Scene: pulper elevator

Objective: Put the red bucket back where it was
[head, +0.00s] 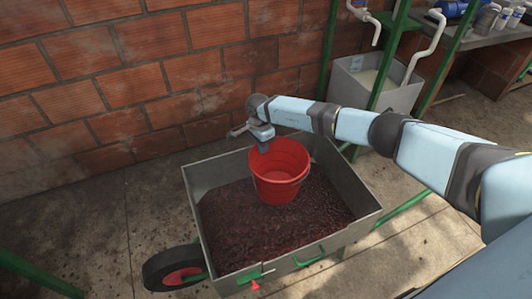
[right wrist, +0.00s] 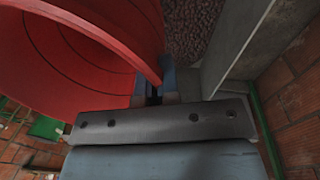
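The red bucket (head: 279,172) is upright inside the grey wheelbarrow (head: 357,185), over the dark red coffee cherries. I cannot tell whether its base rests on the cherries or is just above them. My right gripper (head: 263,147) is at the bucket's far left rim, pointing down. In the right wrist view the bucket (right wrist: 75,45) fills the upper left, and its rim runs between the fingers of my right gripper (right wrist: 160,82), which look closed on it. My left gripper is not in view.
A brick wall (head: 150,75) stands behind the wheelbarrow. A grey tank (head: 375,80) with white pipes and green posts is at the back right. A bench (head: 475,35) with bottles is at the far right.

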